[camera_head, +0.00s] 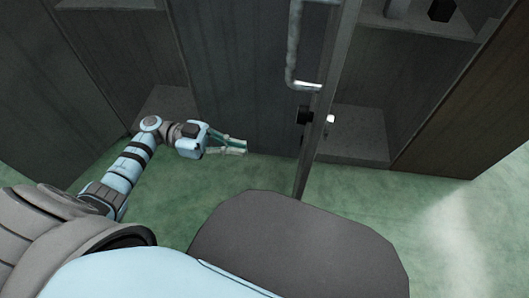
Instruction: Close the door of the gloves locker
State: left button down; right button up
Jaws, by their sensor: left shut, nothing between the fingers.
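The locker door (255,75) is a dark grey panel standing ajar, seen nearly from its face, with its vertical edge towards me right of centre. A pale metal handle (291,62) runs along that edge, with a dark lock knob (303,115) below it. My left gripper (243,146) is shut and empty, low down in front of the door's lower part, left of the handle. I cannot tell whether it touches the panel. My right gripper is not in view. No gloves show.
Right of the door an open locker compartment (358,133) shows its floor, with a shelf (415,27) above bearing small items. Another dark panel (40,75) stands at the left. The green floor (350,185) is clear at the lower right.

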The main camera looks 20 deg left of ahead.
pick_arm(q)
jog(key=w+d+b, duration=0.1)
jog(key=w+d, duration=0.1)
jog(key=d, duration=1)
jog(key=shift+d+r, duration=0.2)
jog(key=shift+d, duration=0.2)
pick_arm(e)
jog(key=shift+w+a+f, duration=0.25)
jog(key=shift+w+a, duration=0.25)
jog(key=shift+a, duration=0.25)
pick_arm(q)
jog(key=shift+w, duration=0.1)
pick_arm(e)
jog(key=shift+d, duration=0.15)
